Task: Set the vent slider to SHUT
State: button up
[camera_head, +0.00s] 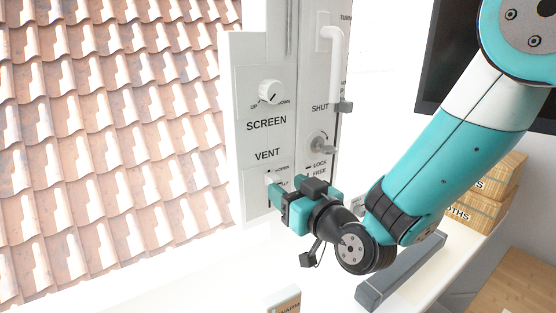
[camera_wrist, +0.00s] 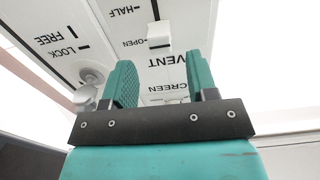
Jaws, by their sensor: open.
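The vent slider is a small white block under the word VENT on the white frame panel (camera_head: 252,95). In the wrist view, which looks up at the panel upside down, the slider knob (camera_wrist: 159,34) sits level with the OPEN mark, with HALF further along the track. In the head view the knob (camera_head: 271,178) shows just above my gripper, and the lower labels are partly hidden. My gripper (camera_head: 277,197) is at the lower part of the panel. Its two teal fingers (camera_wrist: 162,75) are apart and empty, with the knob beyond their tips, roughly between them in the picture.
To the right are a LOCK/FREE knob (camera_head: 319,142) and a white handle (camera_head: 334,60) near a SHUT label. Wooden boxes (camera_head: 503,178) stand behind my arm. A small labelled block (camera_head: 283,300) is on the white surface below.

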aim_at(278, 181)
jog(key=p+x, duration=0.3)
jog(key=shift+w+r, duration=0.1)
jog(key=shift+r, duration=0.15)
jog(key=shift+w+a+f+p, duration=0.25)
jog(key=shift+w+a+p, duration=0.1)
jog(key=shift+w+p, duration=0.1)
grip_shut()
